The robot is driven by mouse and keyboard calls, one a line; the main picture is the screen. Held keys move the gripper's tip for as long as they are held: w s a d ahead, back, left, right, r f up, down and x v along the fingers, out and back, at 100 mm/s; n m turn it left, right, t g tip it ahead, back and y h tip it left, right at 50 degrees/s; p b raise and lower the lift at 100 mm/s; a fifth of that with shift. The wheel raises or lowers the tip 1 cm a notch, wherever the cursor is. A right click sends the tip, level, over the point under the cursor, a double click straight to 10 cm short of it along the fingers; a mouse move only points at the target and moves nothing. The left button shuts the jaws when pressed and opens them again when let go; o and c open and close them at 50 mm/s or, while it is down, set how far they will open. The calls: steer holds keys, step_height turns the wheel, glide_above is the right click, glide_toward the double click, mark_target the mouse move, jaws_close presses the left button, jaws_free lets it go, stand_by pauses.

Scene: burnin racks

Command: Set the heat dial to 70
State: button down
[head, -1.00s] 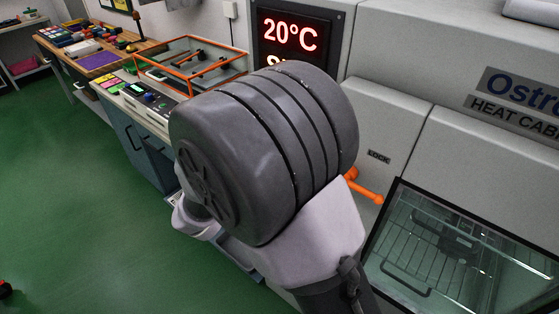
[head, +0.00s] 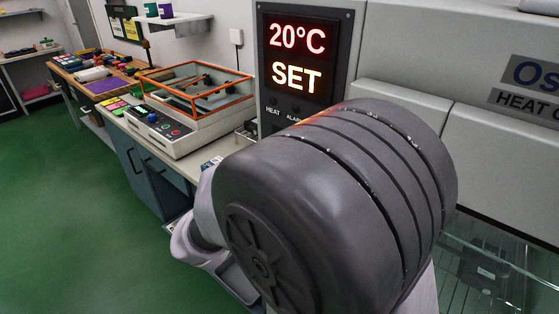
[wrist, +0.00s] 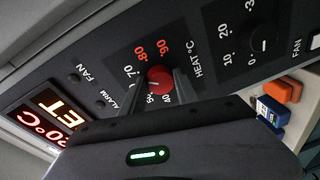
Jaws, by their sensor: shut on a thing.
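In the wrist view the red heat dial (wrist: 160,79) sits on the dark panel, with a scale marked 40 to 90 around it. My gripper (wrist: 158,84) has one finger on each side of the dial and is shut on it. A short pale mark on the dial seems to point to the lower left, between the 50 and 70 marks; the exact reading is unclear, and the 60 is not legible. In the head view the display (head: 297,53) reads 20°C and SET. My arm hides the dial and gripper there.
A black dial (wrist: 262,42) marked 10, 20 and 30 is beside the heat dial. An orange block (wrist: 283,90) and a blue one (wrist: 270,110) lie beyond the panel edge. In the head view, an orange-framed clear case (head: 198,90) stands on the bench left of the panel.

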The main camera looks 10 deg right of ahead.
stand_by(0.3)
steer(key=c, duration=0.9)
jaws_free()
steer(key=f+p+v, duration=0.1)
steer(key=p+v, duration=0.4)
steer(key=v, duration=1.2)
steer(key=shift+s+r, duration=0.2)
steer(key=shift+r, duration=0.2)
steer(key=shift+a, duration=0.1)
